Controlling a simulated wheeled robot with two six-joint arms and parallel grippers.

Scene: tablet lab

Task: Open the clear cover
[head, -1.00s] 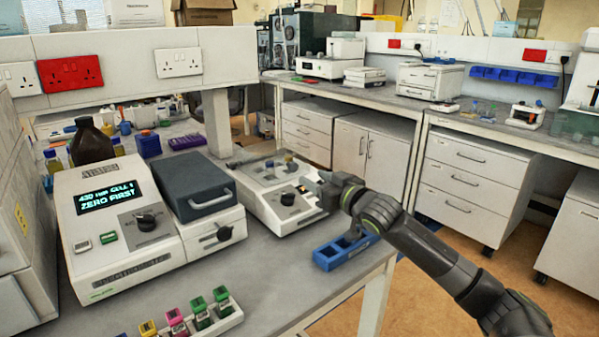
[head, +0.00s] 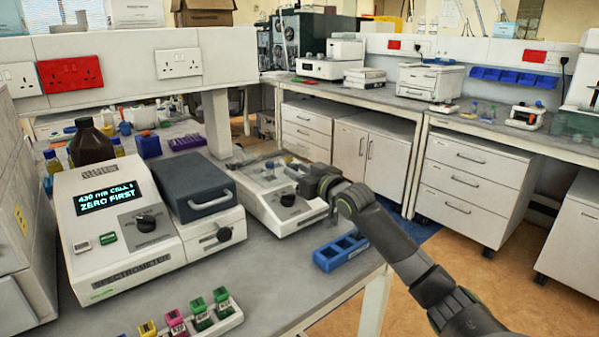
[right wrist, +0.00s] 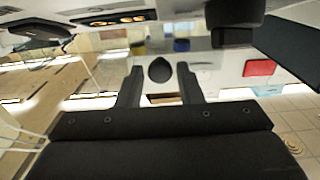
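The clear cover (head: 262,164) is a faint see-through panel over the top of the white instrument (head: 285,222) in the middle of the bench in the head view. It is hard to make out, and I cannot tell whether it is raised. A dark knob (head: 288,199) is on the instrument's front. My right gripper (head: 307,182) is at the instrument's right side, close to the cover's right end. In the right wrist view its two fingers (right wrist: 159,88) stand apart, with a dark oval thing (right wrist: 160,69) showing beyond the gap. My left gripper is not in view.
A spectrometer (head: 125,228) with a dark handled lid (head: 190,187) stands left of the instrument. Colored cuvettes in a white holder (head: 222,324) are at the front.

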